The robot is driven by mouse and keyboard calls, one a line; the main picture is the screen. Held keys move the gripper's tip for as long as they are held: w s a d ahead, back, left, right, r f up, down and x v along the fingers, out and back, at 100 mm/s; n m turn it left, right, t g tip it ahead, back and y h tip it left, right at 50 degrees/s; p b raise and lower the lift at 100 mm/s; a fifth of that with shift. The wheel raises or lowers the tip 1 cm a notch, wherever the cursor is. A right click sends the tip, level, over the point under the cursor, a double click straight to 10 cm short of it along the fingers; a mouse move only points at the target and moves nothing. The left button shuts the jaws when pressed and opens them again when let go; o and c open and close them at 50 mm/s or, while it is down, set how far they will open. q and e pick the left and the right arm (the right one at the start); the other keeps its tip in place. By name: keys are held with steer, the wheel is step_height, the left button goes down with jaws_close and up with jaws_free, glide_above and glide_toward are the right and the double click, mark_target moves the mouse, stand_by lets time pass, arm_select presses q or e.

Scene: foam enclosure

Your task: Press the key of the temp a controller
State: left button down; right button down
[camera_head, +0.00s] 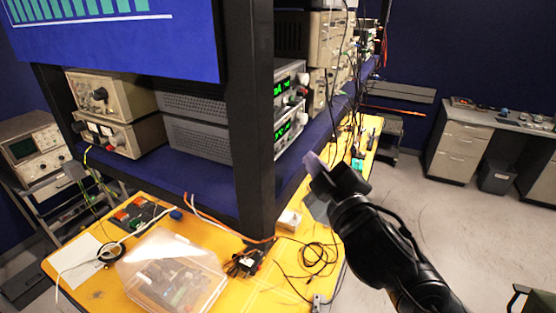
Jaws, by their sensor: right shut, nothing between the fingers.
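Two stacked instruments with green lit displays stand on the blue shelf, an upper one (288,84) and a lower one (289,131). Their front panels face right and show at a steep slant. I cannot read the labels, so I cannot tell which is the temp a controller, and its key is too small to make out. My right gripper (316,182) is shut and empty. In the picture it is to the right of and below the lower display, in front of the shelf edge. I see no contact with a panel. My left gripper is not in view.
A dark upright post (250,140) stands left of the panels. More instruments (325,60) and hanging cables line the shelf farther back. A clear plastic box (172,272) and loose cables (318,256) lie on the yellow bench (100,290). Open floor (400,190) is to the right.

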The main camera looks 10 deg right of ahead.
mark_target(294, 170)
steer(key=shift+w+a+f+b, duration=0.1)
steer(key=shift+w+a+b, duration=0.7)
steer(key=shift+a, duration=0.25)
steer(key=shift+w+a, duration=0.3)
steer(key=shift+a, duration=0.05)
stand_by(0.9)
steer(key=shift+w+a+b, duration=0.1)
steer(key=shift+a+b, duration=0.05)
steer(key=shift+b, duration=0.25)
steer(key=shift+w+a, duration=0.1)
steer(key=shift+w, duration=0.05)
